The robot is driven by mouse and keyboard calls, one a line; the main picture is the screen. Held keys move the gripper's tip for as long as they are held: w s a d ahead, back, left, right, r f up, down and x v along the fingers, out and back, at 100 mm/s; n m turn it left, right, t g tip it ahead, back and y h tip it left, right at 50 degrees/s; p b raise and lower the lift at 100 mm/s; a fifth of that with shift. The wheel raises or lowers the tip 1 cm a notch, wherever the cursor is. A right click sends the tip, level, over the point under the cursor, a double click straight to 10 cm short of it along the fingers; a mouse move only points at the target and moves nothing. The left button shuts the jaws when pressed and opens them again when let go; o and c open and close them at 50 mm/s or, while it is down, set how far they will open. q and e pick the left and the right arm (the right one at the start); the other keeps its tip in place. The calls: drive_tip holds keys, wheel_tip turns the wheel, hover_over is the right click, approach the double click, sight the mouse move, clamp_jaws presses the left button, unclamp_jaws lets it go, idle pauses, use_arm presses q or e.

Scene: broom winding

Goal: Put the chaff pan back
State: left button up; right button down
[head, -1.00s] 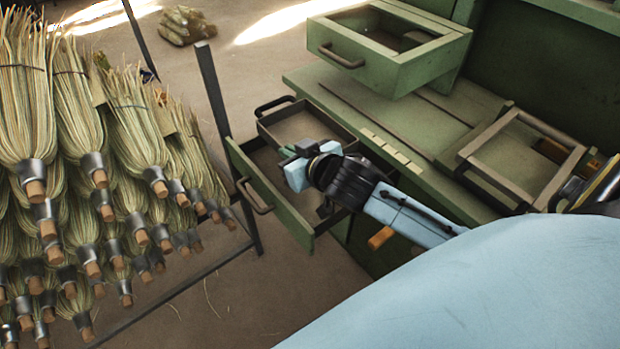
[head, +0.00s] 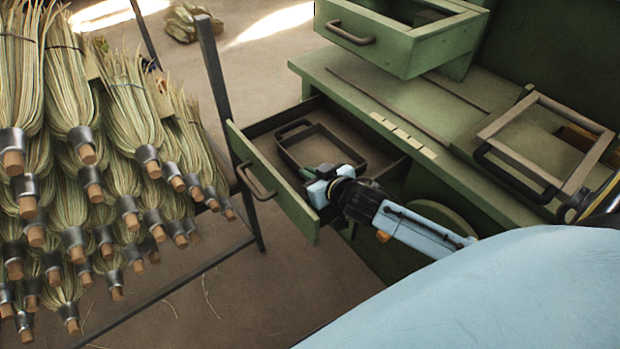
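The chaff pan (head: 350,148), a shallow dark tray with a black loop handle at its far left end, is inside the open green drawer (head: 262,172). It lies low between the drawer walls; I cannot tell whether it rests fully on the drawer floor. My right gripper (head: 318,187), pale blue and black, is at the pan's near end, above the drawer's front right corner. It appears shut on that end, though its fingertips and the grasped part are mostly hidden. My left gripper is not in view.
Another green drawer (head: 400,45) stands open above the bench top (head: 340,80). A wooden frame (head: 535,140) with a dark loop in front lies on the bench at right. A rack of brooms (head: 100,190) stands at left, close to the open drawer. Floor shows between them.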

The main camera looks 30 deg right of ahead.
drive_tip(key=shift+f, duration=0.55)
drive_tip(key=shift+r, duration=0.1)
drive_tip(key=shift+f, duration=0.2)
drive_tip(key=c, duration=1.6)
unclamp_jaws()
drive_tip(key=shift+c, duration=0.2)
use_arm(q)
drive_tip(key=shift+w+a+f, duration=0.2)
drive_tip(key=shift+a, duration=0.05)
